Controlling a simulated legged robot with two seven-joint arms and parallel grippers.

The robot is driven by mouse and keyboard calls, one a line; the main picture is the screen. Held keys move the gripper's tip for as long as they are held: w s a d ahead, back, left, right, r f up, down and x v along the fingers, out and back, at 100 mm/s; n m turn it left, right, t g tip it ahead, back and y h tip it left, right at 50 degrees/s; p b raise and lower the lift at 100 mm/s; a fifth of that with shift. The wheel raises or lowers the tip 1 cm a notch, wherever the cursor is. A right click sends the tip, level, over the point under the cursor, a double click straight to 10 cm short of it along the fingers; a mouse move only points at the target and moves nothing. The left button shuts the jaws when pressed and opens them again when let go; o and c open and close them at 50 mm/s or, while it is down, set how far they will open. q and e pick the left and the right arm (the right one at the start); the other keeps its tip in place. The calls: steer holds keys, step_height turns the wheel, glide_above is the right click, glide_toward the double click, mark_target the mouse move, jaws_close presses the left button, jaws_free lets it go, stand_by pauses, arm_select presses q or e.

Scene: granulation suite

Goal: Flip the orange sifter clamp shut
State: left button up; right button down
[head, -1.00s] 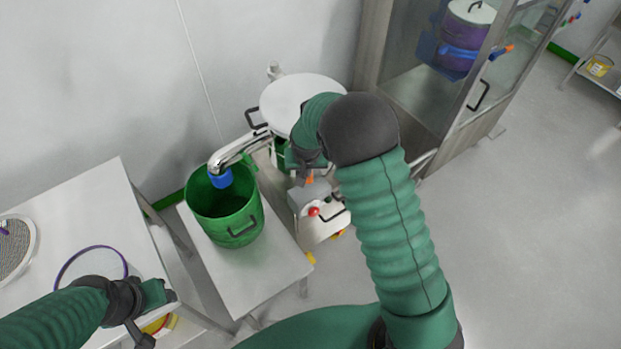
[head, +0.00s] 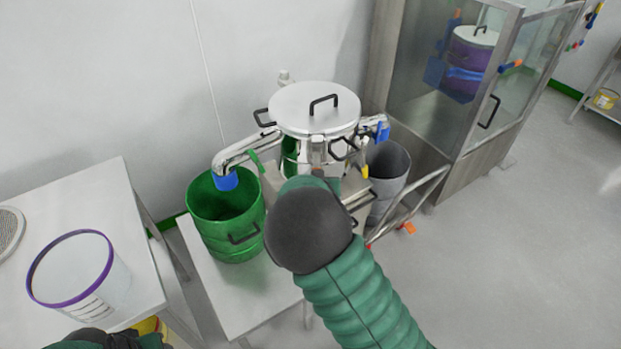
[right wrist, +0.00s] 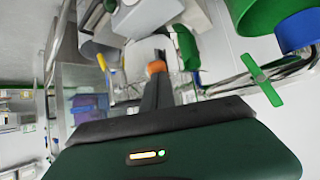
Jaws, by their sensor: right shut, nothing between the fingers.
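The sifter (head: 290,122), a steel drum with a pale lid and black handle, stands behind my right arm in the head view. An orange piece (right wrist: 155,67), apparently the clamp, shows just beyond my right fingertips in the right wrist view. I cannot tell whether they touch it or how far it is swung. My right gripper (right wrist: 157,82) is shut and empty, in front of the sifter. My left gripper (head: 140,341) is barely in view at the bottom left edge, its fingers not shown.
A green drum (head: 230,240) stands under the sifter's left spout on a low table (head: 235,300). A grey bin (head: 388,190) is under the right spout. A purple-rimmed tub (head: 108,280) sits on the left table.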

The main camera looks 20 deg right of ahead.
steer(key=f+b, duration=0.2)
steer(key=w+b, duration=0.1)
steer(key=shift+d+f, duration=0.35)
steer(key=shift+f, duration=0.05)
steer(key=shift+w+d+f+t+b, duration=0.1)
steer(key=shift+t+b, duration=0.4)
steer(key=shift+w+t+h, duration=0.1)
steer(key=shift+t+h, duration=0.2)
arm_select(q)
steer(key=f, duration=0.5)
steer(key=shift+a+f+b, duration=0.3)
steer(key=shift+a+f, duration=0.05)
steer(key=shift+a, duration=0.05)
arm_select(e)
steer(key=shift+a, duration=0.2)
arm_select(q)
steer(key=shift+d, duration=0.15)
arm_select(e)
steer(key=shift+w+d+r, duration=0.1)
steer(key=shift+r, duration=0.15)
arm_select(q)
steer(key=shift+s, duration=0.1)
